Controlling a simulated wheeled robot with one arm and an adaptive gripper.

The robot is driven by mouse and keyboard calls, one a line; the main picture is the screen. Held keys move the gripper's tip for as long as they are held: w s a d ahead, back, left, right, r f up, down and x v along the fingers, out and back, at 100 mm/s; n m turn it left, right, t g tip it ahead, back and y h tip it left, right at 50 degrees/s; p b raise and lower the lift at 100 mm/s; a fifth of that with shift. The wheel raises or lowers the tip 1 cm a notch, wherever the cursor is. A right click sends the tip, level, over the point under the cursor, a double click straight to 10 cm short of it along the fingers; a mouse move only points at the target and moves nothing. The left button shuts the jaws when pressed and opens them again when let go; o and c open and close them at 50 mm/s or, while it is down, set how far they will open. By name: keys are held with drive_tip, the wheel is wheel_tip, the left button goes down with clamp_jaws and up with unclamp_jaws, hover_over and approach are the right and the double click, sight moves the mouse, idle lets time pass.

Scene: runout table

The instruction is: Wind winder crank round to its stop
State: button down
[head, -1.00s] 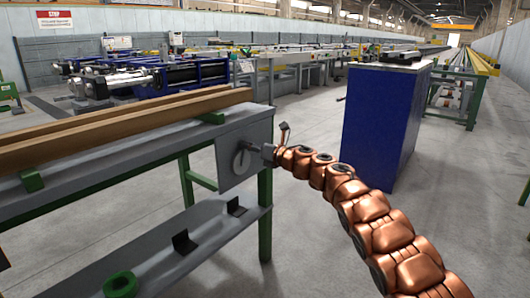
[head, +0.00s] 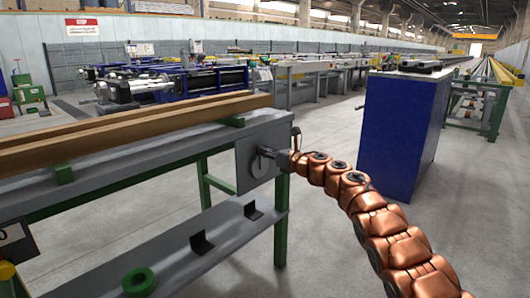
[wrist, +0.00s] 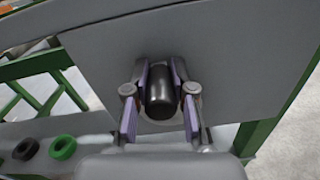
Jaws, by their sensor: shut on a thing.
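The winder crank shows in the head view as a small disc (head: 262,163) on a grey plate (head: 245,160) at the right end of the runout table. In the wrist view its dark, rounded handle (wrist: 160,92) stands between the two fingers. My gripper (wrist: 160,100) is shut on this handle, with a purple-padded finger on each side. In the head view my gripper (head: 276,158) reaches the crank from the right, at the end of my copper arm. The rest of the crank is hidden behind the handle and fingers.
Long wooden beams (head: 130,133) lie on the runout table (head: 120,165). A lower shelf (head: 165,255) holds a green ring (head: 139,281) and dark brackets. A blue cabinet (head: 398,135) stands to the right of the table. Bare floor lies between them.

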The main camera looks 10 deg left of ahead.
drive_tip(key=c, duration=0.9)
unclamp_jaws()
drive_tip(key=shift+c, duration=0.2)
drive_tip(key=shift+s+d, duration=0.15)
drive_tip(key=shift+d, duration=0.4)
drive_tip(key=shift+v, duration=1.05)
drive_tip(key=v, duration=0.8)
drive_tip(key=shift+s+d, duration=0.25)
drive_tip(key=shift+s, duration=0.05)
